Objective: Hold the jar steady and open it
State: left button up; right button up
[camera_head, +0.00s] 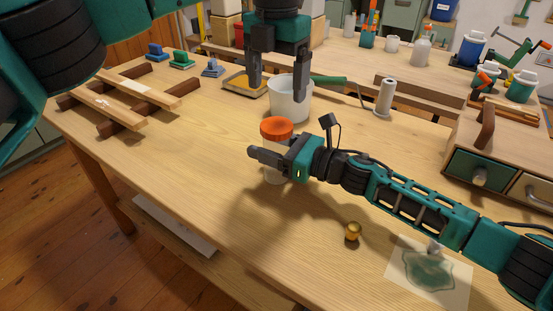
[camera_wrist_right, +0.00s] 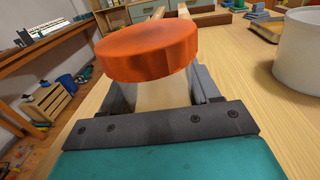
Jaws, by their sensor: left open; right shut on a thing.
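The jar has an orange lid (camera_head: 277,129) and a pale body (camera_head: 273,175), and stands upright on the wooden table. My right gripper (camera_head: 268,158) is shut around the jar's body below the lid. In the right wrist view the orange lid (camera_wrist_right: 148,50) sits on top of the jar, between and above the fingers. The fingers and palm hide much of the body. My left gripper (camera_head: 278,88) is open and empty, pointing down above and behind the jar, near a white pot. It is apart from the lid.
The white pot (camera_head: 290,100) stands just behind the jar and also shows in the right wrist view (camera_wrist_right: 302,52). A brass knob (camera_head: 352,232) and a stained sheet (camera_head: 428,276) lie at the front right. A small drawer cabinet (camera_head: 500,150) stands right. The table's left front is clear.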

aim_at(277, 125)
grip_shut()
pick_arm(q)
jog(key=m, duration=0.5)
jog(key=shift+m, duration=0.3)
jog(key=m, duration=1)
jog(key=shift+m, duration=0.4)
jog(key=m, duration=0.3)
jog(key=shift+m, duration=0.3)
jog(key=m, duration=0.6)
jog(key=shift+f+m, duration=0.3)
jog(key=shift+m, duration=0.2)
notch_tip(277, 125, down, 7)
jog(key=shift+f, duration=0.2)
jog(key=shift+c, duration=0.3)
